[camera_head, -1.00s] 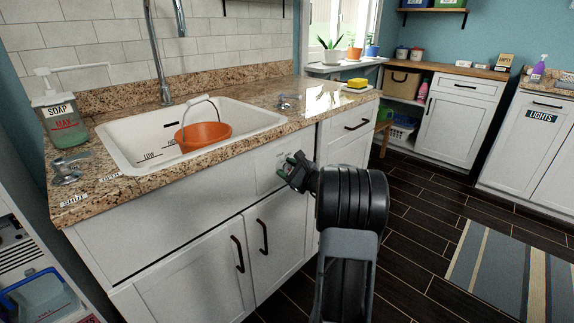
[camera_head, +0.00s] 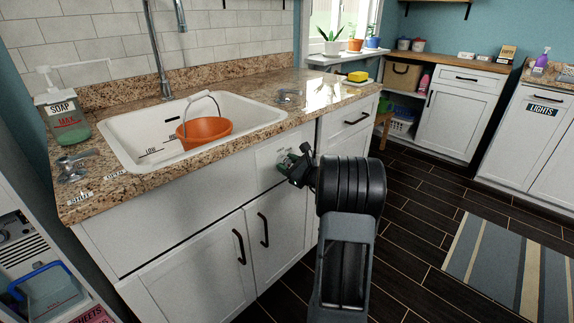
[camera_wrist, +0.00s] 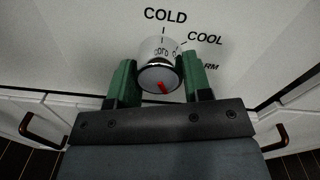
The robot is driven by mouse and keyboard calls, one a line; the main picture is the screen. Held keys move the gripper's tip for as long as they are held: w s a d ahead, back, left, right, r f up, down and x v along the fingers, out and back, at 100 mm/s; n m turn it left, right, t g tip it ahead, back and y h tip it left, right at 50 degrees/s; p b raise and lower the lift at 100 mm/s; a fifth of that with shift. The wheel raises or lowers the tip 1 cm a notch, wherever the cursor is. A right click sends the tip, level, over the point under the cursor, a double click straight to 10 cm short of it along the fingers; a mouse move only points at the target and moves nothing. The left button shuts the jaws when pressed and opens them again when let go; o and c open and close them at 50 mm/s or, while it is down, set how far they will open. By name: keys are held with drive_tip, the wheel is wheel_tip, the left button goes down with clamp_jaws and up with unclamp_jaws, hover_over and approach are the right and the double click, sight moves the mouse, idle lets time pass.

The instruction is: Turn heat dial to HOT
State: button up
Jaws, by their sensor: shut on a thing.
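The heat dial (camera_wrist: 160,76) is a silvery round knob on a white panel, in the middle of the wrist view. A red mark shows on its face. Printed words COLD, COOL and part of WARM run around it from the top to the right; HOT is not visible. My gripper (camera_wrist: 160,82) has its green fingers on either side of the dial, shut on it. In the head view my gripper (camera_head: 290,164) is at the panel under the counter's front edge, and it hides most of the dial there.
Above the panel are the granite counter (camera_head: 250,118) and white sink (camera_head: 118,140) with an orange bucket (camera_head: 204,132). Cabinet doors with black handles (camera_head: 264,229) are below. A striped rug (camera_head: 510,265) lies on the dark floor to the right.

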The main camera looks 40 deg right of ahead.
drive_tip(key=o, duration=0.9)
drive_tip(key=p+v, duration=0.2)
drive_tip(key=v, duration=1.1)
drive_tip(key=shift+s, duration=0.4)
drive_tip(key=a+r+n+g+y+p, duration=0.3)
drive_tip(key=a+r+n+g+p, duration=0.25)
drive_tip(key=a, duration=0.55)
drive_tip(key=a+r+n+g+y+p, duration=0.2)
drive_tip(key=a+r+n+g+p, duration=0.35)
drive_tip(key=a, duration=0.55)
drive_tip(key=s+a+r+n+g+h+p, duration=0.1)
drive_tip(key=s+a+r+n+h+p, duration=0.1)
drive_tip(key=s+r+n+h+p, duration=0.1)
drive_tip(key=s+a+r+n+g+h+p, duration=0.1)
drive_tip(key=s+a+r+n+h+p, duration=0.2)
drive_tip(key=s+r+n+p, duration=0.2)
drive_tip(key=s+a+r+n+h+p, duration=0.2)
drive_tip(key=r+n+p, duration=0.5)
drive_tip(key=n, duration=0.4)
drive_tip(key=shift+s+a+g+h, duration=0.4)
drive_tip(key=shift+s+a, duration=0.2)
drive_tip(key=shift+s, duration=0.3)
